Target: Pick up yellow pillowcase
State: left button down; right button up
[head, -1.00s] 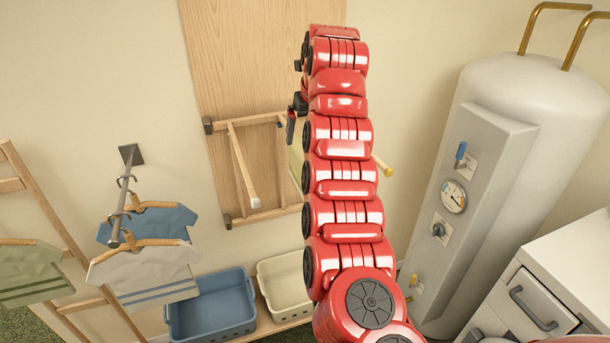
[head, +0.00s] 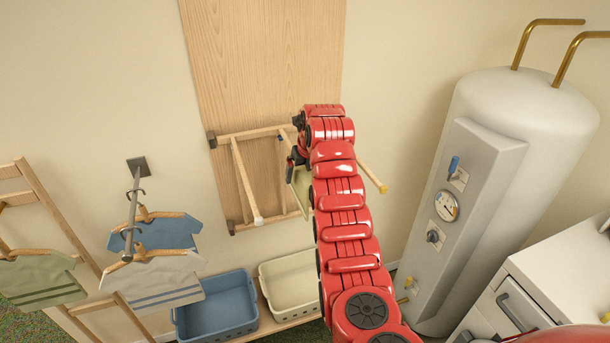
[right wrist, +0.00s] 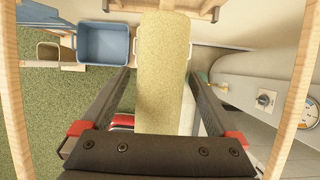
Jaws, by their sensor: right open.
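The yellow pillowcase (head: 302,190) is a pale yellow cloth hanging at the wooden wall rack (head: 236,180), mostly hidden behind my right arm in the head view. In the right wrist view the pillowcase (right wrist: 163,70) is a long strip running between my two fingers. My right gripper (right wrist: 158,82) is open, with one finger on each side of the cloth and a gap to it on both sides. In the head view the right gripper (head: 292,163) is a small dark shape at the arm's left side, partly hidden. My left gripper is not in view.
The rack's rails (right wrist: 300,85) flank the gripper. A blue basin (head: 216,308) and a cream basin (head: 290,283) stand below on a wooden shelf. Shirts on hangers (head: 155,280) are at left. A white tank (head: 510,190) and a cabinet (head: 540,285) stand at right.

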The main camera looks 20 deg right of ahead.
jog(key=shift+w+f, duration=0.15)
jog(key=shift+f, duration=0.1)
jog(key=shift+f+b, duration=0.25)
jog(key=shift+b, duration=0.8)
dwell(0.4)
jog(key=shift+c, duration=0.3)
grip_shut()
